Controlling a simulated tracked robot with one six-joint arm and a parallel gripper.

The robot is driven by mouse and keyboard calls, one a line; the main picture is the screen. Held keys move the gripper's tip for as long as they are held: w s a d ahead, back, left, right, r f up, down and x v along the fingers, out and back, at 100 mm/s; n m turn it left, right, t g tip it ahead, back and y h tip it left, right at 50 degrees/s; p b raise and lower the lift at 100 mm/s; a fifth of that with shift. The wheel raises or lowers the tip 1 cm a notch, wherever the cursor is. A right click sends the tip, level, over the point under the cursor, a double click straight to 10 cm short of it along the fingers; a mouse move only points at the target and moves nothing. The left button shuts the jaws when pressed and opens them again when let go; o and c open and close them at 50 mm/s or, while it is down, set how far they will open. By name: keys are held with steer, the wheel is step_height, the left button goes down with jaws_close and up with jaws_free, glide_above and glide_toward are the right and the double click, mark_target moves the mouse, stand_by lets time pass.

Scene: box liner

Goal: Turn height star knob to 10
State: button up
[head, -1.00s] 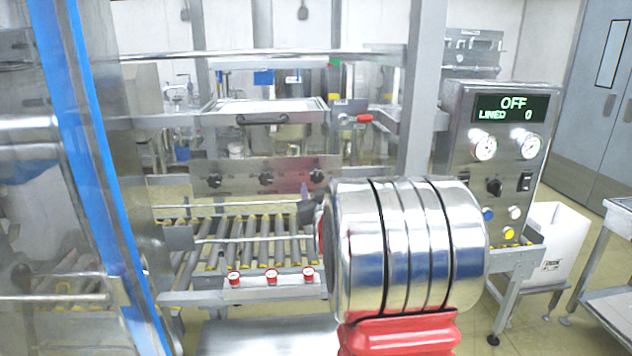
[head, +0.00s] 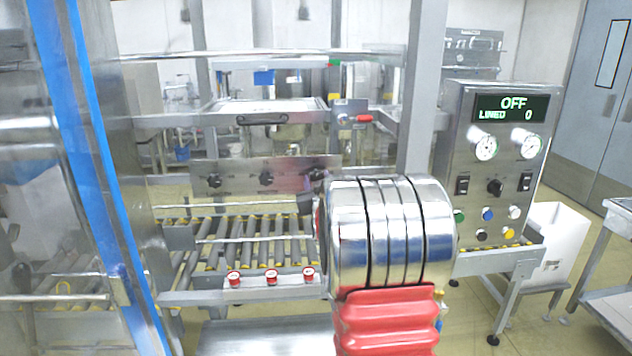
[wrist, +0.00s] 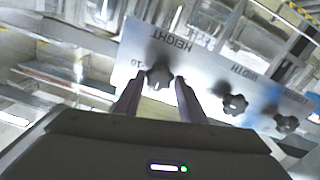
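The height star knob (wrist: 160,74) is black and lobed, beside the label HEIGHT on a pale metal panel in the wrist view. In the head view it is the right-hand knob (head: 317,174) of the row. My gripper (wrist: 160,87) is open, with its two fingers apart and the knob between or just beyond their tips. I cannot tell whether the tips touch it. A "10" mark shows at the knob's left in the wrist view; the pointer position is unclear. In the head view my arm hides most of the gripper.
The width knob (wrist: 235,103) and another star knob (wrist: 286,123) share the panel. Below it are a roller conveyor (head: 270,245) and a rail with red buttons (head: 271,277). A control box (head: 495,160) reading OFF stands at the right. A blue-edged post (head: 95,180) is at the left.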

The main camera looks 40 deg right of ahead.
steer(key=c, duration=0.6)
steer(key=shift+a, duration=0.15)
steer(key=shift+m, duration=0.4)
steer(key=m, duration=0.2)
steer(key=shift+m, duration=0.4)
steer(key=m, duration=0.4)
steer(key=shift+d+m, duration=0.2)
steer(key=shift+m, duration=0.1)
steer(key=m, duration=0.4)
steer(key=shift+s+m, duration=0.1)
steer(key=shift+m, duration=0.2)
steer(key=m, duration=0.5)
steer(key=shift+d, duration=0.1)
steer(key=shift+f, duration=0.1)
